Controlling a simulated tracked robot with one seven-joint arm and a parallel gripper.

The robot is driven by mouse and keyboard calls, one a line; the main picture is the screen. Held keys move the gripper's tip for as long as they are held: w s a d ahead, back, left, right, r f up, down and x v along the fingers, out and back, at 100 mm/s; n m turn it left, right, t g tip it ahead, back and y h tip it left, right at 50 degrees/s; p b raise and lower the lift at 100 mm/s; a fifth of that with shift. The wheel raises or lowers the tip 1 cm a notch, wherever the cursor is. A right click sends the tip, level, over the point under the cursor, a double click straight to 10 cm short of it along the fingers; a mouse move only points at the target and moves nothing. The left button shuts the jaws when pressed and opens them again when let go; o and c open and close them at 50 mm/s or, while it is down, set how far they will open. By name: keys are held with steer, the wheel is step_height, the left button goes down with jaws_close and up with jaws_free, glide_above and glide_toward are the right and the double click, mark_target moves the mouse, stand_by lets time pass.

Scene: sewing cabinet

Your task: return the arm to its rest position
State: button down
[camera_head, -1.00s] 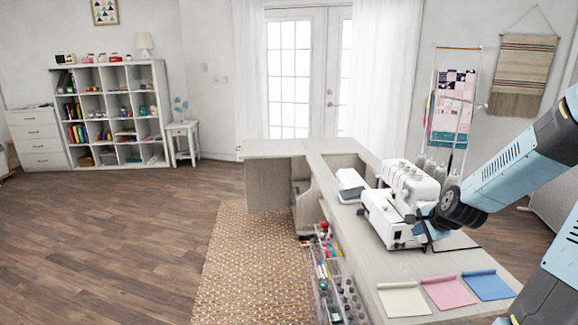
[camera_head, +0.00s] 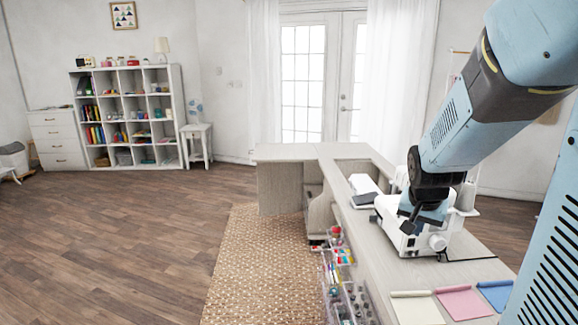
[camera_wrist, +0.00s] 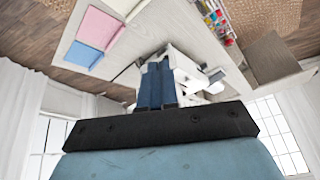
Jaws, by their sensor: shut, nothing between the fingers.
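My gripper (camera_head: 408,224) hangs at the end of my light blue and dark grey arm (camera_head: 450,130). In the head view it is in front of the white sewing machine (camera_head: 408,240) and hides part of it. I cannot tell how far above the machine it is. In the wrist view my gripper (camera_wrist: 158,66) shows its two blue fingers side by side, shut and empty. The white machine (camera_wrist: 185,62) shows behind the fingers there.
The cabinet top (camera_head: 375,228) bears cream (camera_head: 417,308), pink (camera_head: 464,302) and blue (camera_head: 496,294) folded fabric pieces. A clear organiser (camera_head: 345,285) of supplies stands along its left side. A woven rug (camera_head: 255,265) and open wood floor (camera_head: 130,235) lie to the left.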

steer(key=s+a+r+n+y, duration=0.1)
steer(key=s+a+r+n, duration=0.2)
steer(key=s+r, duration=0.2)
steer(key=s+a+r+n+y, duration=0.1)
steer(key=s+a+r+n, duration=0.2)
steer(key=s+r, duration=0.3)
steer(key=shift+s+a+r+t, duration=0.15)
steer(key=shift+s+a+t, duration=0.2)
steer(key=shift+s, duration=2.25)
steer(key=c, duration=1.8)
jaws_free()
steer(key=shift+d, duration=0.1)
